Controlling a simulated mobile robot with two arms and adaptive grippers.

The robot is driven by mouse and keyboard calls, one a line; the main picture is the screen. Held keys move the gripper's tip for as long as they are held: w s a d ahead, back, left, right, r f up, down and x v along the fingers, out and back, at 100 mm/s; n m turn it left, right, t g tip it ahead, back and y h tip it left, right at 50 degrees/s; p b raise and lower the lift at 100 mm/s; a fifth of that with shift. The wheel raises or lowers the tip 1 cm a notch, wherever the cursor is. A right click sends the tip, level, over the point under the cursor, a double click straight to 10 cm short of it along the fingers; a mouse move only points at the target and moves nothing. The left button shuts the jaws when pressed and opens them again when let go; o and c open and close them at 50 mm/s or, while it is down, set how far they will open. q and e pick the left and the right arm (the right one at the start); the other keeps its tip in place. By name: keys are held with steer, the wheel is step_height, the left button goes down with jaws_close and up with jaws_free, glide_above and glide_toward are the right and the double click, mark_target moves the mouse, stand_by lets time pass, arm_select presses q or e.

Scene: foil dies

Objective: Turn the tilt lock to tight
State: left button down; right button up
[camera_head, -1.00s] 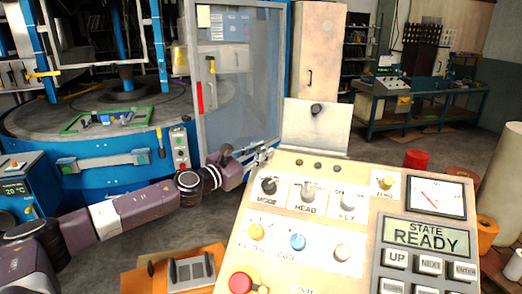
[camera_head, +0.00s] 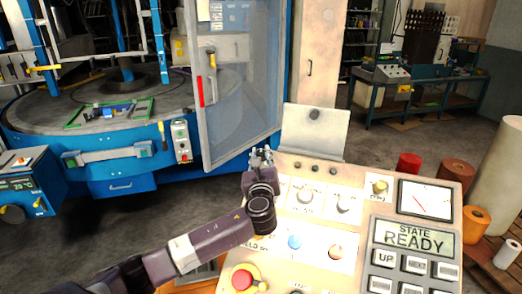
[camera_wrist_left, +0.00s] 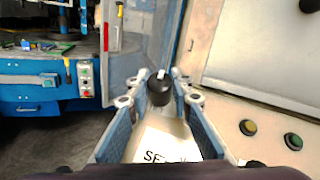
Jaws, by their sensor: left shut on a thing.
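My left gripper (camera_head: 262,158) is over the upper left of the slanted control panel (camera_head: 345,200). Its arm and wrist hide the panel's left knob position there. In the left wrist view the two fingers (camera_wrist_left: 158,90) stand on either side of a black knob (camera_wrist_left: 160,92) with a white mark, and are shut on it. Part of a label starting "SE" shows below the knob. No label naming a tilt lock can be read, so I cannot tell if this knob is it. My right gripper is not in view.
The panel also has more knobs (camera_head: 343,204), a red stop button (camera_head: 242,278), a dial gauge (camera_head: 425,198), and a display (camera_head: 413,235) reading "STATE READY". A grey plate (camera_head: 315,135) stands behind it.

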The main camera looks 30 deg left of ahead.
arm_select(q)
steer(key=n+g+y, duration=0.1)
steer(key=n+g, duration=0.1)
steer(key=n, duration=0.1)
steer(key=n+g+y+p, duration=0.1)
steer(key=n+g+y, duration=0.1)
steer(key=shift+d+n+g, duration=0.1)
steer(key=shift+n+g, duration=0.3)
steer(key=shift+n+g+y, duration=0.6)
steer(key=shift+n+g, duration=1.1)
steer(key=shift+n, duration=0.1)
steer(key=c, duration=1.7)
jaws_free()
steer(key=v, duration=1.2)
steer(key=shift+w, duration=0.1)
